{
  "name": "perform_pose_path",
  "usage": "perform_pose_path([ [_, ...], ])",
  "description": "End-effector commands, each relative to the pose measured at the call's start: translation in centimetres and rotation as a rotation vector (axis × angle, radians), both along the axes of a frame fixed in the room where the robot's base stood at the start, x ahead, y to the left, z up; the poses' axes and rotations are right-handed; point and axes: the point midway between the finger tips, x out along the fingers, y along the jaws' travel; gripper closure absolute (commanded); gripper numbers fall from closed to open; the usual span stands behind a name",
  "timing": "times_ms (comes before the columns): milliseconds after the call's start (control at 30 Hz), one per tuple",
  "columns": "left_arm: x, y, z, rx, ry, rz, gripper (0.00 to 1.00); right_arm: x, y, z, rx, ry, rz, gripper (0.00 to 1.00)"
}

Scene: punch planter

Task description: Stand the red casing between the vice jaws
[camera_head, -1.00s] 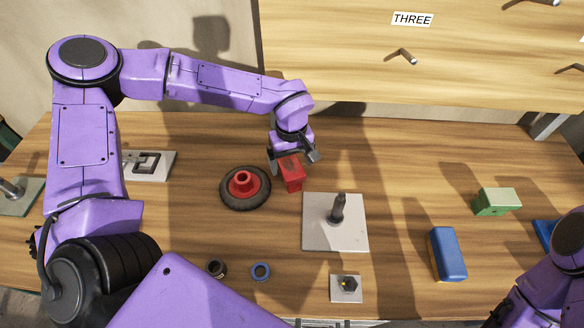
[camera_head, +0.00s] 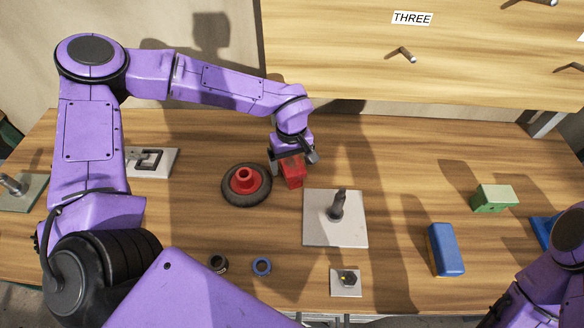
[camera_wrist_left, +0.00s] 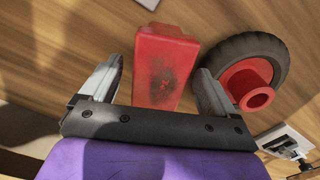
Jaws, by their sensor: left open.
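The red casing (camera_head: 293,172) is a small block standing on the wooden bench, just right of a black wheel with a red hub. My left gripper (camera_head: 292,160) is open at the casing, with one finger on each side of it. The left wrist view shows the casing (camera_wrist_left: 163,70) between the two fingers (camera_wrist_left: 155,90), with a visible gap on its left and a narrower one on its right. I cannot make out vice jaws for certain in these views. My right gripper is not in view; only part of my right arm shows at the lower right.
A grey plate with an upright post (camera_head: 338,230) stands to the right front. A blue block (camera_head: 446,250) and a green block (camera_head: 494,198) lie further right. A wooden board with pegs (camera_head: 420,45) rises behind. Bench between them is clear.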

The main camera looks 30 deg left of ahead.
Motion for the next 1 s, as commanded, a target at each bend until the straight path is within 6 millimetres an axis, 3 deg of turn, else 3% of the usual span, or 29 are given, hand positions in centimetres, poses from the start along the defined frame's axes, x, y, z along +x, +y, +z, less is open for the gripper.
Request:
perform_pose_path([
  [67,0.0,0.0,0.0,0.0,0.0,0.0,0.11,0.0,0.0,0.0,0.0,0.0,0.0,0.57],
  [300,0.0,0.0,0.0,0.0,0.0,0.0,0.85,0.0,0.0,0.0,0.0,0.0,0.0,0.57],
  [367,0.1,0.0,0.1,-0.001,-0.002,-0.001,1.0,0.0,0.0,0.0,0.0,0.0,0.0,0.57],
  [700,0.1,-0.1,0.3,-0.002,-0.005,0.0,1.0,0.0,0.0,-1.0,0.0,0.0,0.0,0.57],
  [900,0.2,-0.1,3.7,-0.002,-0.009,0.001,1.0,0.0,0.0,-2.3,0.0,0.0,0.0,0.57],
  [1000,-1.3,-1.6,5.9,-0.002,-0.008,-0.004,1.0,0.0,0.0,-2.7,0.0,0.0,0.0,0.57],
])
